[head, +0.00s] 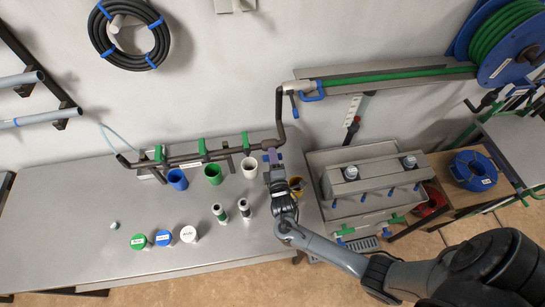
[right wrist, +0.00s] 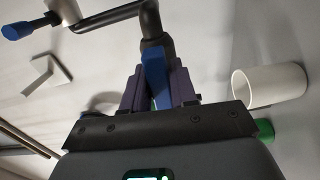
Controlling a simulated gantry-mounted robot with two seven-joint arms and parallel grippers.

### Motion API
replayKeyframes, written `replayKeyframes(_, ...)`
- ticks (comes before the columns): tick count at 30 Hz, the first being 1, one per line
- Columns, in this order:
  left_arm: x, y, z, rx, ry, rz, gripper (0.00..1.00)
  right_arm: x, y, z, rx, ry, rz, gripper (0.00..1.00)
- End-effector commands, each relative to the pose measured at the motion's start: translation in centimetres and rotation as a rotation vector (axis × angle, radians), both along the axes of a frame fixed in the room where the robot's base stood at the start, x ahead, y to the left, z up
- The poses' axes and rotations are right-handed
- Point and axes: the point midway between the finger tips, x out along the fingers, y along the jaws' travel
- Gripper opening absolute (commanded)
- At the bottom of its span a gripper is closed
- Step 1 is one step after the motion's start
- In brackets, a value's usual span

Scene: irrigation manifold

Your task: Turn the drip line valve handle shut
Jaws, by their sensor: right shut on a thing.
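A blue valve handle (right wrist: 155,76) stands between the purple finger pads of my right gripper in the right wrist view. My right gripper (right wrist: 157,88) is shut on it, and the pads cover its sides. A dark pipe elbow (right wrist: 152,25) is just beyond the handle. In the head view my right gripper (head: 272,157) is at the right end of the dark manifold pipe (head: 220,153), below the riser; there the gripper mostly hides the handle. The handle's exact angle to the pipe is hard to tell. My left gripper is not in view.
Green valve handles (head: 202,147) line the manifold to the left. A white cup (head: 249,168) is close beside my gripper, with green (head: 213,173) and blue (head: 177,179) cups farther left. A grey trough (head: 372,180) stands right. The bench's left front is mostly clear.

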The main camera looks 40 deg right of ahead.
Motion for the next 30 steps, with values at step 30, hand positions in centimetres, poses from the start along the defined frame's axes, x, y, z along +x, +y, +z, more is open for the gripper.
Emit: replayKeyframes(30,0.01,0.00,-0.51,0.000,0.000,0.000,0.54,0.02,0.10,-0.04,0.775,-0.451,0.000,0.00)
